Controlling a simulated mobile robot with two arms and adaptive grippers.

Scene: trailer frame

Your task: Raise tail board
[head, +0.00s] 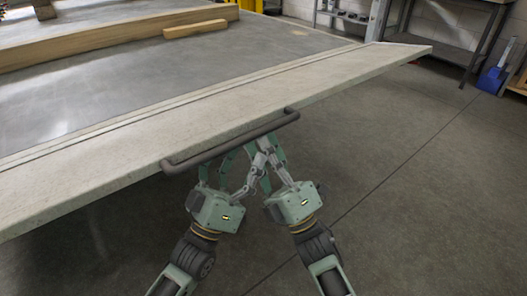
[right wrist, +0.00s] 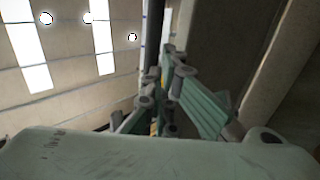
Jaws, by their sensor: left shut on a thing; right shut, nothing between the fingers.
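The tail board (head: 110,160) is a long pale board. It lies folded out along the rear edge of the grey trailer bed, sloping little if at all. A dark bar handle (head: 190,159) runs along its outer edge. My left gripper (head: 238,152) is shut on the handle from below, its fingertips partly hidden by the bar. My right gripper (head: 268,147) is shut and empty close beside it, at the right part of the handle. In the right wrist view its green fingers (right wrist: 170,100) are by a dark upright bar, with a pale board surface at right.
The trailer bed (head: 200,75) carries a wooden beam (head: 130,38) and a small wood block (head: 195,29). A workbench (head: 440,45) and blue object (head: 492,78) stand at the back right. The floor (head: 430,190) right of the board is clear.

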